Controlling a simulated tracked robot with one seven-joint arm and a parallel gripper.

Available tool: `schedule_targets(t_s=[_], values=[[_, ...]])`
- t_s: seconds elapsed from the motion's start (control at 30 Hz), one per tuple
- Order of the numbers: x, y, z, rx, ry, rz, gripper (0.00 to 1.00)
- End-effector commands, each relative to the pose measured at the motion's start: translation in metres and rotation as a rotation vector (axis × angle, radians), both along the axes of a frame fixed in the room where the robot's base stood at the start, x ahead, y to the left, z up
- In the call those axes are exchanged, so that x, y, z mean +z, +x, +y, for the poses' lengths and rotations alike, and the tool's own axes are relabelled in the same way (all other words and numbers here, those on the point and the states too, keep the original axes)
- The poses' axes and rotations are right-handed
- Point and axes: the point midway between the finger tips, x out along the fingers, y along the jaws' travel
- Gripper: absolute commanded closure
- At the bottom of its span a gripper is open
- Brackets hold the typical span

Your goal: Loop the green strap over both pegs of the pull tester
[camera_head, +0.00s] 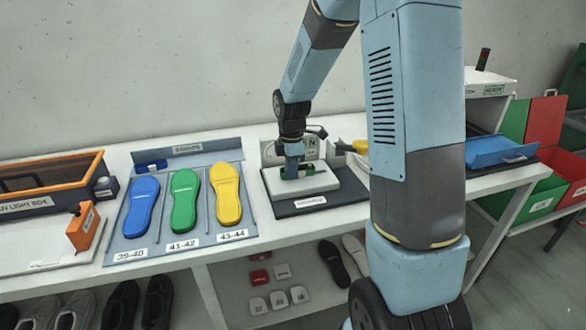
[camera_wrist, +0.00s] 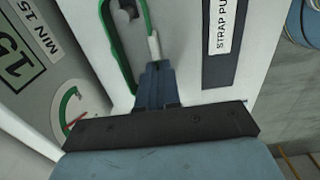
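The pull tester (camera_head: 322,182) is a pale block on a dark base, left of my own column in the head view. My gripper (camera_head: 292,171) points down at its top. In the wrist view my gripper (camera_wrist: 154,66) has its fingers together on the pale sleeve of the green strap (camera_wrist: 110,40). The strap's green band runs up from the fingers in a narrow loop. A grey peg (camera_wrist: 126,12) with a dark end shows inside the loop near the top edge. A second peg is not visible. The strap is small and partly hidden in the head view.
A dial (camera_wrist: 70,112) and a "MIN 15" sign (camera_wrist: 35,45) stand left of the fingers. Left of the tester, a tray (camera_head: 112,250) holds blue, green and yellow insoles. A light box (camera_head: 50,185) stands farther left. A blue tray (camera_head: 500,152) lies right of my column.

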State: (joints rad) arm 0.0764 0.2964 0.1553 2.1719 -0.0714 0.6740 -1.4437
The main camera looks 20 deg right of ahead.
Motion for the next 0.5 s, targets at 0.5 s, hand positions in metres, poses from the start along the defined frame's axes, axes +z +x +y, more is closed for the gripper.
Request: schedule_targets(t_s=[0.5], values=[[-0.0042,-0.0022,-0.0008,-0.001,0.0,0.008,0.76]])
